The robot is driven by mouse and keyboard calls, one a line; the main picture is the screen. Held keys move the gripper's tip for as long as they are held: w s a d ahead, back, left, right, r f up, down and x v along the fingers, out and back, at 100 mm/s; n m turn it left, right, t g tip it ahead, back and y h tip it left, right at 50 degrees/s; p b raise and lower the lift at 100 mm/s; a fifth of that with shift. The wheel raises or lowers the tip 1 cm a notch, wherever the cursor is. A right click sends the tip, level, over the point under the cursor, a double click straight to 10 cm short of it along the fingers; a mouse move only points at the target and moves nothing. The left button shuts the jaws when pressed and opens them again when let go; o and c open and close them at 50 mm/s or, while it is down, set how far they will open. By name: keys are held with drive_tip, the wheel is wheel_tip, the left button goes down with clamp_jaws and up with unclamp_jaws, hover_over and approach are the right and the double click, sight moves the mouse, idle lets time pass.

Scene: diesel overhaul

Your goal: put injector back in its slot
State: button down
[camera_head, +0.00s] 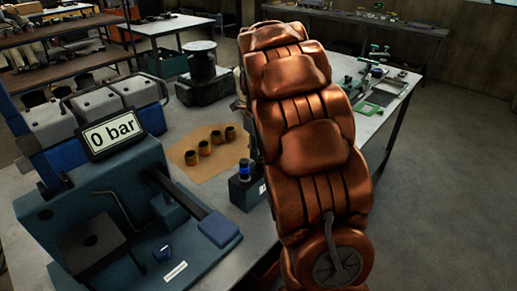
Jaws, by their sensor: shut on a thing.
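A large copper-coloured jointed body, which I take to be my own arm, runs from the bottom right up to the top middle. My gripper does not show, so what it holds is hidden. I cannot make out the injector or its slot for certain. A small dark block (246,192) with a blue and black cylindrical piece (244,170) on top stands on the workbench (212,166), just left of the arm. A blue tester (110,205) with a display (111,134) reading "0 bar" stands at the left.
Several brass-coloured cups stand on a tan mat (183,155). A dark cylindrical part (201,62) stands behind them. Small tools and a green-edged item (379,97) lie on the bench right of the arm. Shelves (60,45) stand at back left. The floor (450,190) at right is clear.

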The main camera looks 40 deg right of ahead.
drive_tip(key=shift+f, duration=0.3)
idle(0.4)
drive_tip(key=shift+f+b, duration=0.4)
drive_tip(key=shift+f, duration=0.65)
drive_tip(key=c, duration=0.9)
unclamp_jaws()
drive_tip(key=o, duration=0.4)
